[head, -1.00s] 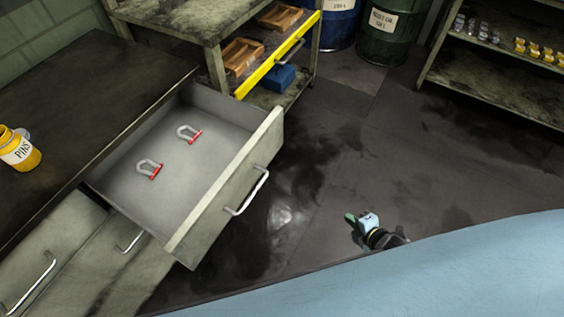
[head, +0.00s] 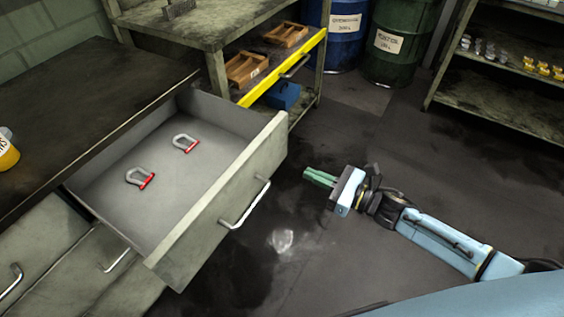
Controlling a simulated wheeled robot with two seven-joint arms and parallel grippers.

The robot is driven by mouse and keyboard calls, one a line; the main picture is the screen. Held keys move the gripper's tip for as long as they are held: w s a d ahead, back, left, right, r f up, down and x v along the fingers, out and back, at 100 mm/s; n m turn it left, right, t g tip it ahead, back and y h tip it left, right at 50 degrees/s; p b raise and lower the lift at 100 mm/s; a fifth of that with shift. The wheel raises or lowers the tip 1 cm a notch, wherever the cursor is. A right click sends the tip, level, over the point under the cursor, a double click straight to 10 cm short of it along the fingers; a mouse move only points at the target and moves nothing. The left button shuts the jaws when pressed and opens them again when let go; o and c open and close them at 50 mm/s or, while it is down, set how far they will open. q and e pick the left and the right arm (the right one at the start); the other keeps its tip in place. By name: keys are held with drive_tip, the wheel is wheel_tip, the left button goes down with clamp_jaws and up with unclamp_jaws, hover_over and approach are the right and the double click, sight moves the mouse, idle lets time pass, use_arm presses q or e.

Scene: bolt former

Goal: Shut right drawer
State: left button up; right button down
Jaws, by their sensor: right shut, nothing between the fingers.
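The right drawer (head: 222,209) is pulled far out of the dark-topped workbench (head: 75,100). A metal bar handle (head: 245,204) is on its front. My right gripper (head: 307,175) has green fingers, shut and empty. It is to the right of the drawer front, apart from it, with the fingertips pointing left toward the drawer. My left gripper is not in view.
A shelf unit with a yellow-edged drawer (head: 288,66) holding wooden trays stands behind. Blue (head: 334,35) and green (head: 398,45) drums are at the back. Another shelf (head: 500,95) is at right. The floor between is clear.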

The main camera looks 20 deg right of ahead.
sight(271, 157)
drive_tip(key=b+x, duration=0.1)
drive_tip(key=x, duration=0.7)
drive_tip(key=shift+f, duration=0.1)
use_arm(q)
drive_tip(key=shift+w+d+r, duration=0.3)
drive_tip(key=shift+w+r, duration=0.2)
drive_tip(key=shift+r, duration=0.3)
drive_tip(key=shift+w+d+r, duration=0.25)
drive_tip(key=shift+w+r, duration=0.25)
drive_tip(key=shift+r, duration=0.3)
use_arm(e)
drive_tip(key=shift+w+a, duration=0.45)
drive_tip(key=shift+w, duration=0.05)
drive_tip(key=shift+w, duration=0.1)
